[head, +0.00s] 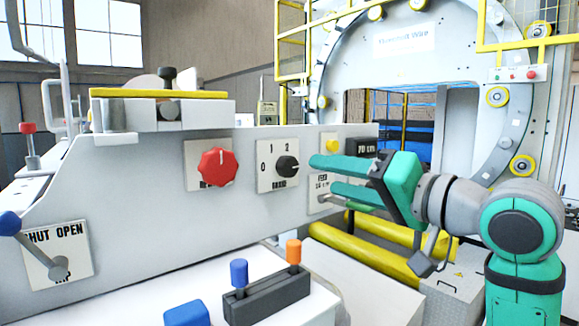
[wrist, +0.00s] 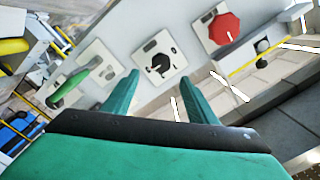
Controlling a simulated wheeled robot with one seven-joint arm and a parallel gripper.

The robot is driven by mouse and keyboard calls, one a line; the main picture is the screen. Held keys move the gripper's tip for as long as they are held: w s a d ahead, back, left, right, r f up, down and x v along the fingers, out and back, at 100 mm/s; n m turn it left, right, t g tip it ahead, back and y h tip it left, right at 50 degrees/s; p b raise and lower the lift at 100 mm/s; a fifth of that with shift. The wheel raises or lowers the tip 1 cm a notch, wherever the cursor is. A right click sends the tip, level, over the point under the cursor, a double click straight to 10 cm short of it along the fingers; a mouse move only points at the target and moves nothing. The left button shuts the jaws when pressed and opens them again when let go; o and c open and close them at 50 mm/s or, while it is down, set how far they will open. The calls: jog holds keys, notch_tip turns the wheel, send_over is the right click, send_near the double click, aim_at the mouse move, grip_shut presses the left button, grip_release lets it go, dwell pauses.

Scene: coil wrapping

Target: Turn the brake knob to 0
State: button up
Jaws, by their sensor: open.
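The brake knob is a small black dial (head: 287,166) on a white square plate on the grey machine panel. The plate shows 0 on its left and 1 and 2 along its top; the lettering below is too small to read surely. The dial's pale mark seems to point right, away from 0. My gripper (head: 325,175) is open and empty, to the right of the dial, with its green fingers pointing left. In the wrist view the dial (wrist: 160,64) lies ahead, between and beyond the fingertips (wrist: 155,88), with a visible gap.
A red knob (head: 216,168) sits on the plate left of the dial. A yellow button (head: 332,145) and a display (head: 361,147) are to its right, near my fingers. Blue and orange levers (head: 293,252) stand below in front. A shut/open lever (head: 58,265) is at far left.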

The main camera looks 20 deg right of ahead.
aim_at(291, 168)
jog(key=x, duration=1)
jog(key=shift+w+a, duration=0.15)
jog(key=shift+a, duration=0.05)
jog(key=shift+c, duration=0.4)
jog(key=c, duration=1)
